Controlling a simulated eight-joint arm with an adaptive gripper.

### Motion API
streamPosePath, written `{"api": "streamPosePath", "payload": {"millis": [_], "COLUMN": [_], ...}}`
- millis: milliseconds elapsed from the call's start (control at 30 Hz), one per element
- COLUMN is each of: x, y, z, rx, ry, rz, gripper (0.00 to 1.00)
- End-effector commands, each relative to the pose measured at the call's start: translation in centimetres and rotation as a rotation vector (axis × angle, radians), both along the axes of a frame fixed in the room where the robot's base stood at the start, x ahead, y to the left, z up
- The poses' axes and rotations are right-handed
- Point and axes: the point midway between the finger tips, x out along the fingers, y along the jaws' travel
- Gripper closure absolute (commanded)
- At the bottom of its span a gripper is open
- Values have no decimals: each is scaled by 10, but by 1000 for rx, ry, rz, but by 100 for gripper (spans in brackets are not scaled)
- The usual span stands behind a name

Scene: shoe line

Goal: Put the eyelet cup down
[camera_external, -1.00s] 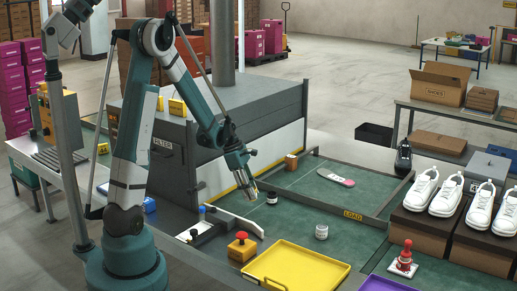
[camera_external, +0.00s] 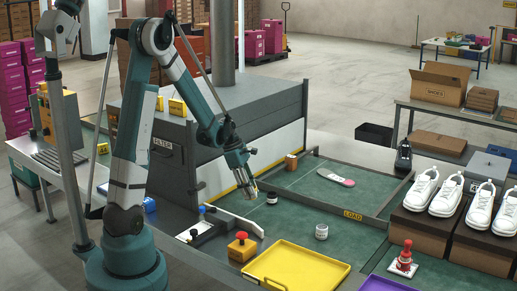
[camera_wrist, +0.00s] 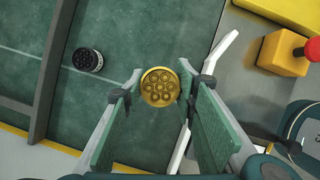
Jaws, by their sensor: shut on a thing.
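The eyelet cup is a round, gold-coloured cup (camera_wrist: 160,87) with several ring shapes in its top. It sits between the fingertips of my gripper (camera_wrist: 163,92) in the wrist view, and the gripper is shut on it. In the external view my gripper (camera_external: 251,189) points down over the left part of the green mat (camera_external: 305,207). The cup is too small and covered there to make out well. I cannot tell whether its base touches the mat.
A black cup with a white band (camera_wrist: 88,60) stands on the mat nearby. A pale cup (camera_external: 321,231), a brown block (camera_external: 291,161) and a pink-ended insole (camera_external: 336,177) are farther off. A white curved bar (camera_wrist: 224,52), red-button box (camera_external: 242,247) and yellow tray (camera_external: 340,267) lie close.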

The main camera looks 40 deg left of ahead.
Motion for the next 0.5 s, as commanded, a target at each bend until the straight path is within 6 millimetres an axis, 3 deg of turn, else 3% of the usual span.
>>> {"api": "streamPosePath", "payload": {"millis": [267,500], "x": [0,0], "y": [0,0], "z": [9,39], "rx": [0,0], "ry": [0,0], "rz": [0,0], "gripper": [85,85]}}
